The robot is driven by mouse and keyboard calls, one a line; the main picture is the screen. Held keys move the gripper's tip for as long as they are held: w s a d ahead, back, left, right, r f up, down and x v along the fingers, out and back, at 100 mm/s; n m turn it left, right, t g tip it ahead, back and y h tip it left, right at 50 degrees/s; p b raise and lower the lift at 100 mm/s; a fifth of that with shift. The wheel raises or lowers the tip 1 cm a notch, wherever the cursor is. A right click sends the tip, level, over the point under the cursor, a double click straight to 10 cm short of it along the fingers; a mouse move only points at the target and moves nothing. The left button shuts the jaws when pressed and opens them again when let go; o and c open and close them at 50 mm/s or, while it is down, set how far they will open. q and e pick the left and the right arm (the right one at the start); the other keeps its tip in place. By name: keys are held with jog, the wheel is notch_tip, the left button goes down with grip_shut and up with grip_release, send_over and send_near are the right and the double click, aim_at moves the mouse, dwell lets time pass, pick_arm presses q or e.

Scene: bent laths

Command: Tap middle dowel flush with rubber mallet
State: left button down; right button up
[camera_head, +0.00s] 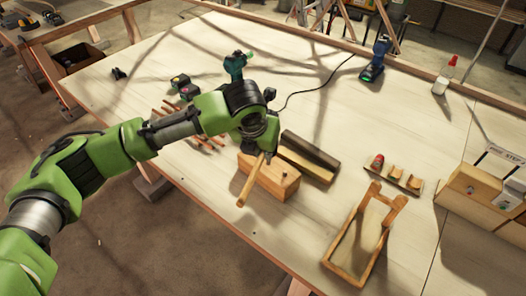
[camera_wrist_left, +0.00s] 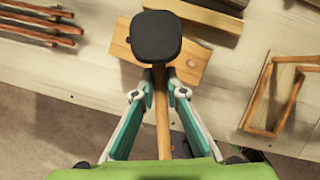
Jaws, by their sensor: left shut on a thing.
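My left gripper (camera_head: 268,150) is shut on the wooden handle of the mallet (camera_head: 246,188), over the table. The wrist view shows the mallet's black head (camera_wrist_left: 155,37) beyond the fingertips of my left gripper (camera_wrist_left: 160,82), with the handle running back between the fingers. In the head view the mallet head cannot be made out clearly behind the gripper. A wooden block (camera_head: 268,180) sits below the gripper; it also shows in the wrist view (camera_wrist_left: 192,70), partly covered by the mallet head. One small round spot shows on its top. The middle dowel cannot be made out. My right gripper is not in view.
A dark-topped long block (camera_head: 310,157) lies just behind the wooden block. A wooden frame (camera_head: 364,235) lies to the right, near small pieces on a strip (camera_head: 397,175). Thin laths (camera_head: 207,139) lie left, partly behind my arm. Power tools stand farther back.

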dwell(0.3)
pick_arm(q)
notch_tip(320, 180, down, 6)
jog(key=shift+b, duration=1.1)
notch_tip(320, 180, up, 6)
jog(key=p, duration=0.6)
jog(key=shift+f, duration=0.1)
